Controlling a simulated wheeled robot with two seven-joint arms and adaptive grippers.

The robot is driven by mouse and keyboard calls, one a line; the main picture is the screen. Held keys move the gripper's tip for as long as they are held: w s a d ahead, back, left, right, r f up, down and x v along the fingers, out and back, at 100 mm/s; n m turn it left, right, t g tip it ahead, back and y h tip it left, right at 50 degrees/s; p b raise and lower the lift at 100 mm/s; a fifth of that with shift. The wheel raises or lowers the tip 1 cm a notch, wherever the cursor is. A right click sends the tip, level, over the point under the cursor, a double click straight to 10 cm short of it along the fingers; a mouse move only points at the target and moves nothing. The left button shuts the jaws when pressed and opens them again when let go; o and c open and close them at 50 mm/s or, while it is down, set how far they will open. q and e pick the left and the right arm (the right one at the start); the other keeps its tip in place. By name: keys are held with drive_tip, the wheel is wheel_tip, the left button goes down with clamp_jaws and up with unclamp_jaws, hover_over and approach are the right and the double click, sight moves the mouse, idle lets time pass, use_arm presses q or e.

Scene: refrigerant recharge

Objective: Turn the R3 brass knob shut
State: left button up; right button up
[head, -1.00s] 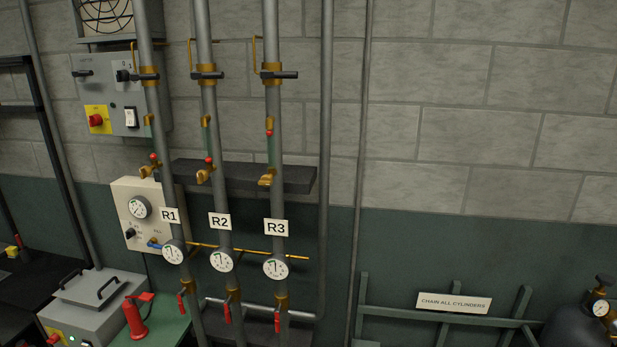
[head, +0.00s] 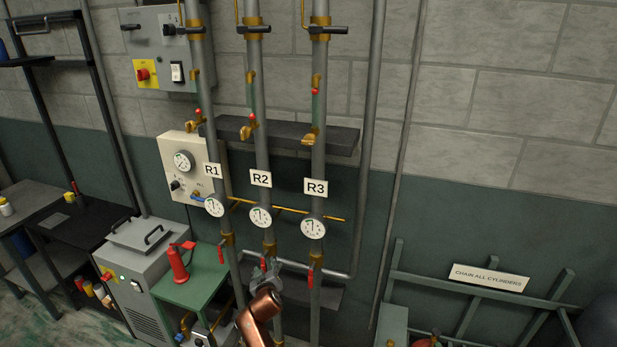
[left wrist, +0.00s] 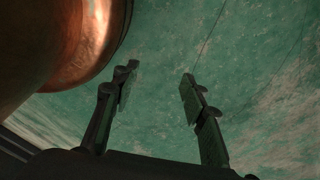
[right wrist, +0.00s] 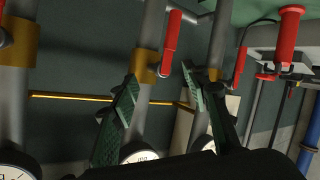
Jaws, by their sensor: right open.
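The R3 brass knob (head: 310,138) sits on the rightmost of three grey pipes, above the R3 label (head: 315,187) and under a sight tube with a red ball. My right gripper (head: 264,268) is well below it, in front of the R2 pipe's lower part near a red lever. In the right wrist view its fingers (right wrist: 160,86) are apart with nothing between them; the pipes appear upside down there. The brass knob cannot be made out in that view. My left gripper (left wrist: 157,82) is open and empty above the green floor, outside the head view.
Dial gauges, such as the R3 gauge (head: 313,227), and red levers (head: 310,277) line the pipes below the labels. A dark shelf (head: 335,138) runs behind the pipes.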

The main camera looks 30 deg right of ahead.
sight(307, 144)
wheel_tip(307, 144, up, 32)
drive_tip(key=s+d+m+t+h, duration=0.2)
drive_tip(key=d+m+h, duration=0.1)
drive_tip(key=m+h, duration=0.2)
drive_tip(key=s+d+r+m+g+h, duration=0.1)
drive_tip(key=s+r+m, duration=0.1)
drive_tip(key=s+r, duration=0.2)
drive_tip(key=s+d+r+m+g+h, duration=0.1)
drive_tip(key=s+r, duration=0.3)
drive_tip(key=r, duration=0.5)
drive_tip(key=s+d+r+m+g+h, duration=0.1)
drive_tip(key=s+d+r+m+h, duration=0.1)
drive_tip(key=s+r, duration=0.3)
drive_tip(key=shift+d+r+m, duration=0.2)
drive_tip(key=shift+r+m, duration=0.3)
drive_tip(key=shift+r, duration=0.15)
drive_tip(key=p+x, duration=0.1)
drive_tip(key=x, duration=0.5)
use_arm(q)
drive_tip(key=shift+s+d+r+p, duration=0.1)
drive_tip(key=shift+s+r+p, duration=0.2)
drive_tip(key=shift+s+r, duration=0.45)
use_arm(e)
drive_tip(key=shift+w+d, duration=0.4)
drive_tip(key=shift+w, duration=0.1)
drive_tip(key=shift+c, duration=0.4)
